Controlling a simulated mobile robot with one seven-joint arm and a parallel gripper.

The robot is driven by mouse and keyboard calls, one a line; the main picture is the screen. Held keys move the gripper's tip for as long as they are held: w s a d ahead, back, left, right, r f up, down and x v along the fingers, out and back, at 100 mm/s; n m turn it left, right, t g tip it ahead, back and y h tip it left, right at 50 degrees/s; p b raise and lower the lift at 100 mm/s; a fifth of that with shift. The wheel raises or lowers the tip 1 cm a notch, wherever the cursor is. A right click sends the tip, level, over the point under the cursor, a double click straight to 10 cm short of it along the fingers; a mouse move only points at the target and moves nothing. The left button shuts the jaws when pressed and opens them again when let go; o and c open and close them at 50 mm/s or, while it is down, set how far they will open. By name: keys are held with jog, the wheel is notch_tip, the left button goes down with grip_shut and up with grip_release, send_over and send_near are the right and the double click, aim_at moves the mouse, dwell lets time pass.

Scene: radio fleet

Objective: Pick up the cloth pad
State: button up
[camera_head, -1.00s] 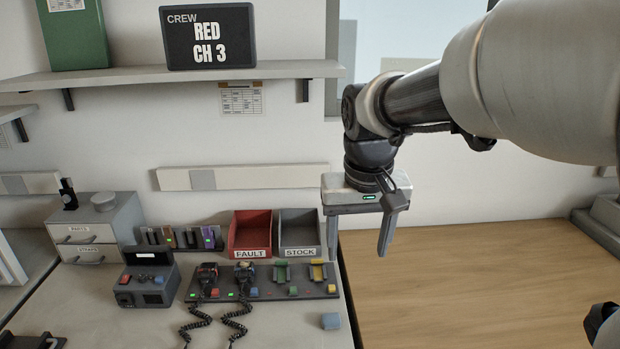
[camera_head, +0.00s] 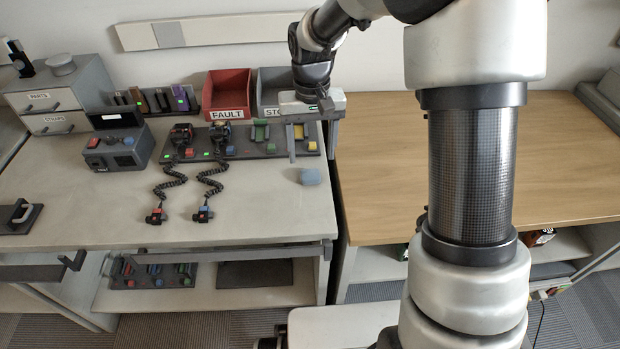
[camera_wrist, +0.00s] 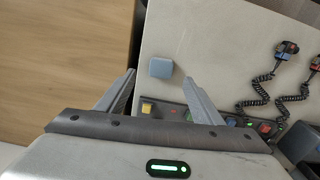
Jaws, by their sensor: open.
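The cloth pad (camera_head: 310,176) is a small blue-grey square lying flat on the pale bench top, near its right edge. It also shows in the wrist view (camera_wrist: 160,68), beyond the fingertips and between their lines. My gripper (camera_head: 311,158) is open and empty, with its fingers pointing down above the bench, just behind the pad in the head view. In the wrist view my gripper (camera_wrist: 158,80) has its two fingers spread apart, and the pad is not held. Nothing hides the pad.
A charger strip (camera_head: 243,147) with coloured cradles lies behind the pad. Two handsets with coiled cords (camera_head: 210,180) are to the left. A red FAULT bin (camera_head: 228,95) and a grey STOCK bin (camera_head: 275,85) stand at the back. A wooden desk (camera_head: 380,190) adjoins at right.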

aim_at(310, 173)
notch_tip(310, 173, down, 6)
jog(key=shift+a+f+b, duration=0.15)
jog(key=shift+f+b, duration=0.1)
jog(key=shift+b, duration=0.55)
jog(key=shift+w+r, duration=0.1)
jog(key=c, duration=1.1)
notch_tip(310, 173, up, 10)
jog(key=shift+p, duration=1.15)
